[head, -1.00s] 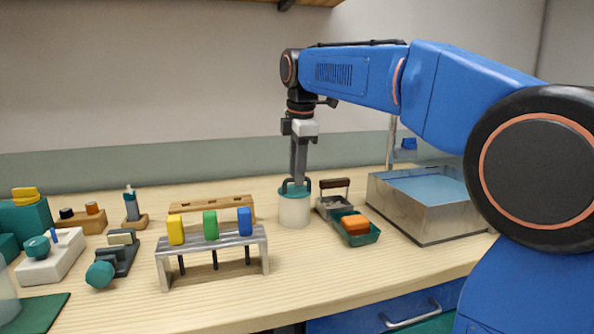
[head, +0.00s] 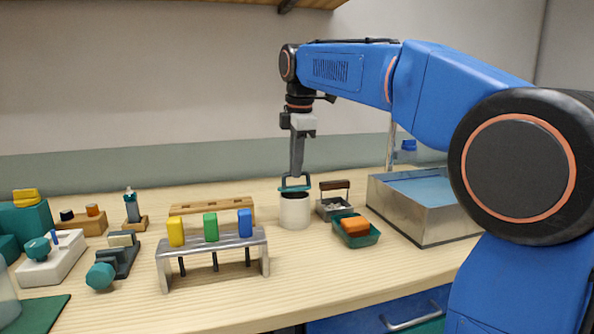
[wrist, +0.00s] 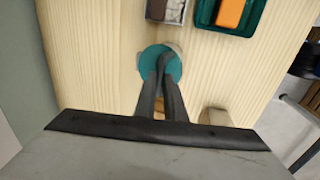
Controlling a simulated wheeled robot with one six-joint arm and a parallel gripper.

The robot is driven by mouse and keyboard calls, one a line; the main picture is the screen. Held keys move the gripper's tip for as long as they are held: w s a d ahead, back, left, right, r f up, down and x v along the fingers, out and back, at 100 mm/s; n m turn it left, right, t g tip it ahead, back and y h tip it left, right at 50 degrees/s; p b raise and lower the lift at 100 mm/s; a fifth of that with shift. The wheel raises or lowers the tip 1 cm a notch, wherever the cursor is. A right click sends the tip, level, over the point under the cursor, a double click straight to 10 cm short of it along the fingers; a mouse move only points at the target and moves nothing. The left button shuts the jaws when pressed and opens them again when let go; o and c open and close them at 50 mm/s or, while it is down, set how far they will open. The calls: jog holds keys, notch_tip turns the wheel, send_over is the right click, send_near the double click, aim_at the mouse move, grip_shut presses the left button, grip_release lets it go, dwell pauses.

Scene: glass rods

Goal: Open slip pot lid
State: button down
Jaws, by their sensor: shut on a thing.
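The slip pot (head: 295,212) is a white cylinder standing on the bench, right of the metal rack. Its teal lid (head: 295,189), with a dark loop handle, is just above the pot's rim, slightly apart from it. My gripper (head: 296,176) points straight down and is shut on the lid's handle. In the wrist view the teal disc of the lid (wrist: 170,62) shows beyond the closed fingers (wrist: 163,68) and hides most of the pot. The pot's inside is not visible.
A dark-handled metal caddy (head: 333,204) and a teal tray (head: 358,237) with an orange block stand close right of the pot. A metal water tank (head: 425,220) is farther right. The rack (head: 211,240) with coloured-handled tools stands front left. Bench in front of the pot is clear.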

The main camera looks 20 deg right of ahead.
jog(key=w, duration=0.1)
jog(key=w+r, duration=0.1)
jog(key=w, duration=0.1)
jog(key=shift+w+r, duration=0.15)
jog(key=w+f, duration=0.1)
jog(key=w, duration=0.9)
jog(key=shift+w+f, duration=0.2)
jog(key=shift+f, duration=0.05)
jog(key=shift+w+f, duration=0.1)
jog(key=shift+f, duration=0.15)
jog(key=c, duration=1.8)
grip_release()
jog(key=shift+f, duration=0.15)
jog(key=s+r, duration=0.1)
jog(key=r, duration=0.5)
jog(key=s+r, duration=0.1)
jog(key=r, duration=0.5)
jog(key=s+r, duration=0.2)
jog(key=r, duration=0.4)
jog(key=shift+r, duration=0.1)
